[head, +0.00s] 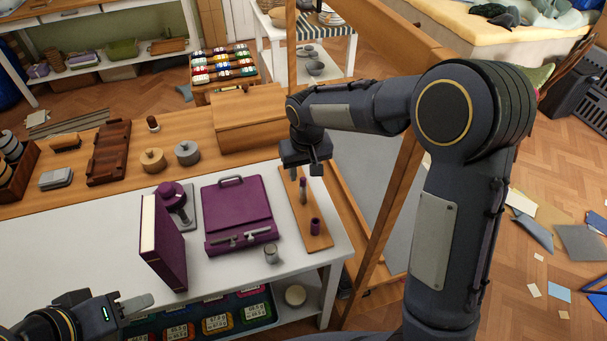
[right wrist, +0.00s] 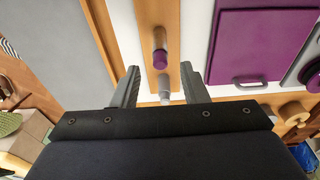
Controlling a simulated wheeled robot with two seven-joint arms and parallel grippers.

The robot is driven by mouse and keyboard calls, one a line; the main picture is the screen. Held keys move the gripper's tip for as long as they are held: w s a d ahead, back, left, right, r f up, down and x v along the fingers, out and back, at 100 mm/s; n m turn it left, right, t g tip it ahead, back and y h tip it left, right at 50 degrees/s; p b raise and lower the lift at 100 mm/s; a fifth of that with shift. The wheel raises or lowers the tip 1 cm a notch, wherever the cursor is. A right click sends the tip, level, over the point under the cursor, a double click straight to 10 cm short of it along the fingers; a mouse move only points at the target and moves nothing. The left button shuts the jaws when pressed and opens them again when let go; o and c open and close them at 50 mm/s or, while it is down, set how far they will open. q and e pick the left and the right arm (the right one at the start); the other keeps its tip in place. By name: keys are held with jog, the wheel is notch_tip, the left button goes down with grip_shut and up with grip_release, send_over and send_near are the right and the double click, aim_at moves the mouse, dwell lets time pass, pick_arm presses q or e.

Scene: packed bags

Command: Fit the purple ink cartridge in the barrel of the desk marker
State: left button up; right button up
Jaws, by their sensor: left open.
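A narrow wooden board (head: 318,240) lies along the right end of the white table. On it stand a grey piece (head: 293,173) at the far end, a slim purple-brown piece (head: 303,188) in the middle and a wider purple cylinder (head: 314,227) nearest me. I cannot tell surely which are the cartridge and the marker's barrel. My right gripper (head: 305,168) is above the board's far end. In the right wrist view its fingers (right wrist: 160,88) are apart, with the grey piece (right wrist: 164,90) showing between them and a purple-ended piece (right wrist: 160,58) beyond. My left gripper (head: 136,304) is open at lower left, away from the board.
A purple case (head: 237,205) lies left of the board, with a small grey cup (head: 271,253) before it. A purple book (head: 163,245) stands upright further left. A wooden box (head: 235,115) sits behind. A wooden post (head: 388,215) rises right of the table.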

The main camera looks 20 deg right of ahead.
jog(key=r, duration=0.3)
jog(key=s+r, duration=0.1)
jog(key=r, duration=0.1)
jog(key=shift+r, duration=0.2)
jog(key=shift+f, duration=0.1)
